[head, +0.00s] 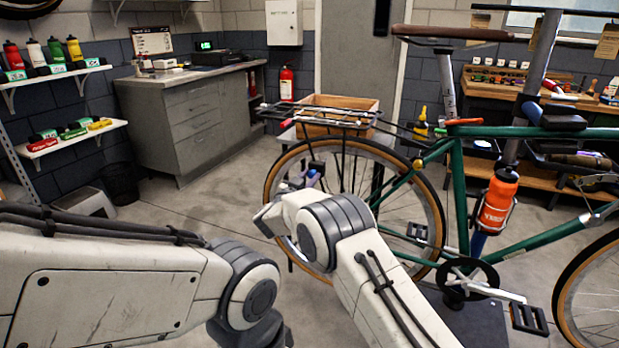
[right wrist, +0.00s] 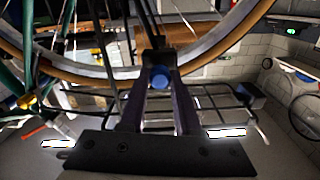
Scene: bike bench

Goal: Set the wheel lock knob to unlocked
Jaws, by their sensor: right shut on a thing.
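The wheel lock knob (right wrist: 160,77) is a small blue piece close to the rear wheel's tyre in the right wrist view. My right gripper (right wrist: 159,80) is shut on it, with one dark finger on each side. In the head view the right gripper (head: 313,174) shows small beyond my white forearm, in front of the rear wheel (head: 272,178), and the knob is mostly hidden there. Which setting the knob is at cannot be read. My left arm shows at the lower left, but its gripper is out of view.
The green bicycle (head: 459,195) stands at the right, with a rear rack (head: 318,115) above the wheel and an orange bottle (head: 496,200) on its frame. A grey cabinet (head: 190,125) and shelves stand at the back left. The floor between is clear.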

